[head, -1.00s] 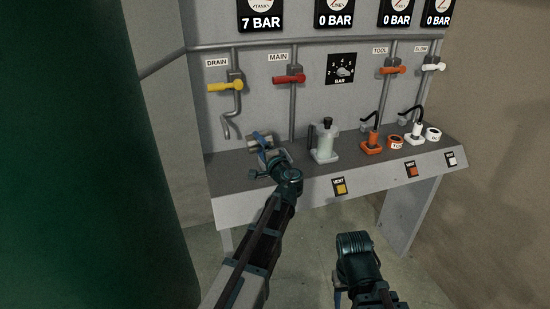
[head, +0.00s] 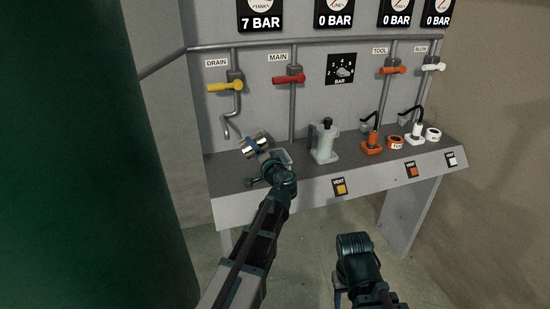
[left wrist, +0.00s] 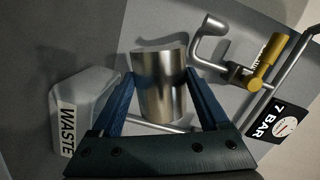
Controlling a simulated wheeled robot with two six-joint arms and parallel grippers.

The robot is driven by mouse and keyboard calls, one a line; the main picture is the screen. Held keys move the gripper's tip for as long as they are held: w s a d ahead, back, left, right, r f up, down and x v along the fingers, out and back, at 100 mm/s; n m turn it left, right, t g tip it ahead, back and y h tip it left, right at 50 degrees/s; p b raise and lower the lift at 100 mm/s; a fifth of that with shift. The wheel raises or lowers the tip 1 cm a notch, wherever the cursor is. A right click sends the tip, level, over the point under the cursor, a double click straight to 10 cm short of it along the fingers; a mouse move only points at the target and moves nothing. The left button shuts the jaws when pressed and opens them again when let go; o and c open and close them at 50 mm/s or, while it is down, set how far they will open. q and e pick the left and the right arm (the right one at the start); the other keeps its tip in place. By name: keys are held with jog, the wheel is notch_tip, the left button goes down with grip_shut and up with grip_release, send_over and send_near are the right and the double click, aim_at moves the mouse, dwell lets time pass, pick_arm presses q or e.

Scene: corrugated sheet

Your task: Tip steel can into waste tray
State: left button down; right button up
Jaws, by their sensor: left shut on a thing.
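The steel can (head: 249,146) is a shiny metal cylinder above the left end of the bench, tilted well over in the head view. My left gripper (head: 260,147) is shut on it. In the left wrist view the can (left wrist: 160,84) sits between the two blue fingers of my left gripper (left wrist: 162,88). The waste tray (left wrist: 78,92), pale with a WASTE label, is beside the can in the left wrist view. In the head view it is mostly hidden behind my left wrist; a pale part of the tray (head: 285,157) shows. My right arm is low at the front; its fingers are not visible.
The yellow drain lever (head: 225,86) and its hooked pipe (head: 231,130) are on the panel just behind the can. A pale filter bowl (head: 324,146) stands to the right of my left wrist. Orange and white fittings are farther right along the bench (head: 222,168).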

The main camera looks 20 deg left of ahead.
aim_at(248, 156)
pick_arm(q)
jog(key=shift+s+f+n, duration=0.1)
jog(key=shift+f+n, duration=0.05)
jog(key=shift+n, duration=0.25)
jog(key=shift+r+n+p, duration=0.4)
jog(key=shift+n+p, duration=0.1)
jog(key=shift+f+n, duration=0.15)
jog(key=shift+n, duration=0.25)
jog(key=shift+f+n+h+b, duration=0.4)
jog(key=shift+n, duration=0.2)
jog(key=shift+a+r+n+p, duration=0.1)
jog(key=shift+r+n+p, duration=0.4)
jog(key=shift+p, duration=0.2)
jog(key=shift+s+a+f+n, duration=0.2)
jog(key=shift+a+f+n, duration=0.1)
jog(key=shift+n, duration=0.2)
jog(key=shift+s+a+f+n+h+b, duration=0.5)
jog(key=shift+a+f+n+b, duration=0.2)
jog(key=shift+n, duration=0.4)
jog(key=f+n+b, duration=0.1)
jog(key=f+b, duration=0.1)
jog(key=f+n+b, duration=0.1)
jog(key=f, duration=0.1)
jog(key=shift+s+a+b, duration=0.2)
jog(key=shift+a+b, duration=0.2)
jog(key=shift+s+a+f+n+h, duration=0.1)
jog(key=shift+s+a+n+h, duration=0.25)
jog(key=shift+n, duration=0.55)
